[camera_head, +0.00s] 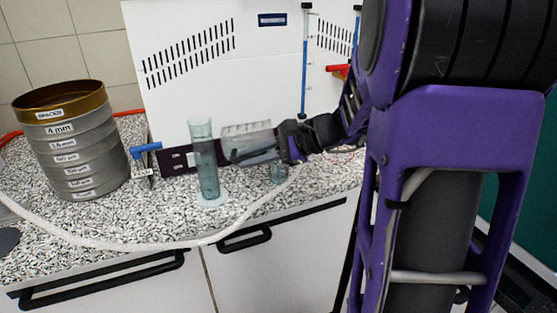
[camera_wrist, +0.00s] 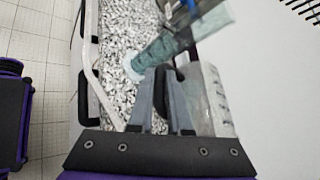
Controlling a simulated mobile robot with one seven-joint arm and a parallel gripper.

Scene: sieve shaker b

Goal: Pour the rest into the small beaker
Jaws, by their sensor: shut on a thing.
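My gripper (camera_head: 258,154) is shut on a clear beaker (camera_head: 246,133) with faint markings and holds it above the counter, tipped on its side. In the wrist view the held beaker (camera_wrist: 216,98) shows just right of my gripper's fingers (camera_wrist: 163,84). I cannot make out how much is inside it. A small clear beaker (camera_head: 279,174) with a bluish tint stands on the counter below my gripper, partly hidden by it. A tall measuring cylinder (camera_head: 204,165) with blue-green tint stands upright to the left; it also shows in the wrist view (camera_wrist: 170,45).
A stack of labelled sieves (camera_head: 76,150) stands at the left. A blue-handled clamp (camera_head: 146,149) is beside it. A pale hose (camera_head: 130,242) runs along the counter's front. A white vented machine (camera_head: 215,75) closes off the back.

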